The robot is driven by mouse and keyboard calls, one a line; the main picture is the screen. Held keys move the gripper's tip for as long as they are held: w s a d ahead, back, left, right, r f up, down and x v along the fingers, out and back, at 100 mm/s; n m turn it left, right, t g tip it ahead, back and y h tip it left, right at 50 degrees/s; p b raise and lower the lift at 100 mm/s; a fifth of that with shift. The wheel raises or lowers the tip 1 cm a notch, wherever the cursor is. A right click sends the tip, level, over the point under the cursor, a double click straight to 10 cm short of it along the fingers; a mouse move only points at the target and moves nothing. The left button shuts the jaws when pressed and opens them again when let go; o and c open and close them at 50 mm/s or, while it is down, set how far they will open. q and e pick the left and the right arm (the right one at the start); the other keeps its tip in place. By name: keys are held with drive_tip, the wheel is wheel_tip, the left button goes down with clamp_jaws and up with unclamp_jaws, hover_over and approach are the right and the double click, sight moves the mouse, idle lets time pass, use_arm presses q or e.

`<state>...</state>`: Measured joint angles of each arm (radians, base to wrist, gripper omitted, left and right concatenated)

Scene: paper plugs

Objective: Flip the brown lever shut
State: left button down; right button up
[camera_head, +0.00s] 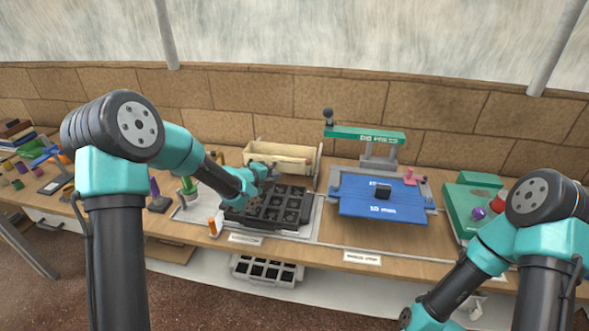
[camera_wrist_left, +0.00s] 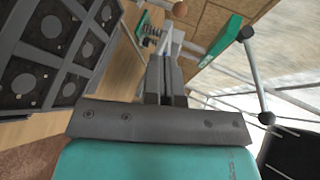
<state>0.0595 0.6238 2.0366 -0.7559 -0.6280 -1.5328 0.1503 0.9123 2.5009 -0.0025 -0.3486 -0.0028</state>
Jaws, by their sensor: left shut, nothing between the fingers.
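My left gripper (camera_head: 272,170) is shut and empty, above the back of the black grid tray (camera_head: 262,222). In the left wrist view its closed fingers (camera_wrist_left: 164,66) point away from the camera, with nothing between them. A brown ball knob (camera_wrist_left: 180,9) shows at the top edge of the wrist view, beyond the fingertips and apart from them. It may be the end of the brown lever; its arm is not clear. In the head view I cannot clearly pick out the lever near my gripper. My right gripper is out of view; only its arm shows.
A cream box (camera_head: 284,153) stands behind the grid tray. To the right are the green-topped press (camera_head: 365,134) and a blue plate (camera_head: 382,209). A green unit (camera_head: 466,198) is farther right. An orange peg (camera_head: 212,227) stands left of the tray.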

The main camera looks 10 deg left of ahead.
use_arm(q)
approach(308, 168)
drive_tip(key=shift+w+d+f, duration=0.2)
drive_tip(key=shift+w+f, duration=0.35)
drive_tip(key=shift+f, duration=0.3)
drive_tip(key=w+d, duration=0.2)
drive_tip(key=w, duration=0.1)
drive_tip(key=shift+r, duration=0.1)
drive_tip(key=shift+w+d+r, duration=0.15)
drive_tip(key=shift+w+d, duration=0.15)
drive_tip(key=shift+w, duration=0.15)
drive_tip(key=shift+d, duration=0.15)
